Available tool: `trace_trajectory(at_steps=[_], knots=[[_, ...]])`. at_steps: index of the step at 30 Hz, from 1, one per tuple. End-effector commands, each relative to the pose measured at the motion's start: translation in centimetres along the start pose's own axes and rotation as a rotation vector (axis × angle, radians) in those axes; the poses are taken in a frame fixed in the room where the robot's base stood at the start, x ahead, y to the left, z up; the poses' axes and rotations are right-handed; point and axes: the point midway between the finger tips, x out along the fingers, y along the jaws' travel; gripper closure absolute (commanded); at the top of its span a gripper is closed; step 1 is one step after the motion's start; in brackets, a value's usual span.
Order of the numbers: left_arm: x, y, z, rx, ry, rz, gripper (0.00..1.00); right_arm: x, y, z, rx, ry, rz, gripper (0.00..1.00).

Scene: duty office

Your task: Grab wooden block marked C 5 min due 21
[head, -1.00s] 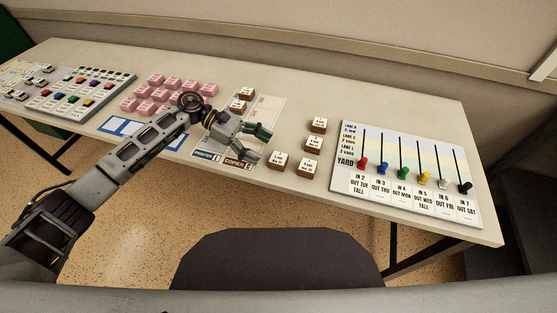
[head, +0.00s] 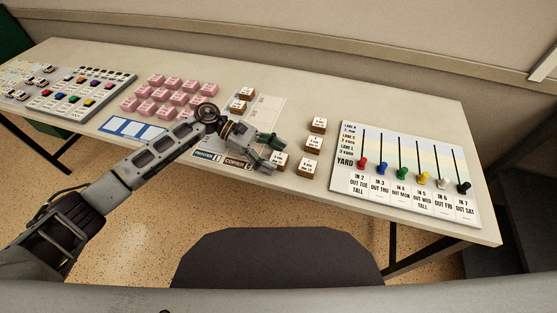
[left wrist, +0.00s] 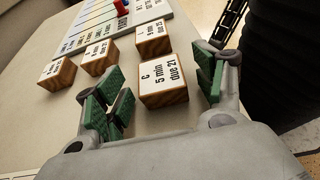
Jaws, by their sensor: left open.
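The wooden block marked C 5 min due 21 (left wrist: 162,82) has a white top and brown wooden sides. It stands upright on the table, between the spread fingers of my left gripper (left wrist: 160,90) in the left wrist view, with gaps on both sides. In the head view, my left gripper (head: 270,155) is open and low over the table, with the block (head: 280,160) at its fingertips, partly covered by them. My right gripper is in neither view.
Three similar blocks (head: 308,168) (head: 312,141) (head: 318,125) stand close by. The yard board (head: 400,210) with coloured pegs is to their right. A paper sheet with printer and copier labels (head: 237,162) lies under my left gripper. Pink blocks (head: 165,95) and a key-tag board (head: 85,93) are left.

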Motion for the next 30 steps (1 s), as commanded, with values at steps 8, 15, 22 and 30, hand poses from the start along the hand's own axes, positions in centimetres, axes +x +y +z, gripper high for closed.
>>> trace_trajectory(at_steps=[8,15,22,30], knots=[[-0.03,0.0,-0.01,0.0,0.0,0.0,0.3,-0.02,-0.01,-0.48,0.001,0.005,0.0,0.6],[-0.04,0.0,0.0,0.0,0.0,0.0,0.61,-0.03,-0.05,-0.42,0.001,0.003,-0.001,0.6],[-0.05,0.01,0.01,0.0,-0.001,0.0,0.79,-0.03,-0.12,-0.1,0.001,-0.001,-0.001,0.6],[-0.14,0.02,0.23,0.001,-0.001,0.001,0.8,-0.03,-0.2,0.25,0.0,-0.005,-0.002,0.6]])
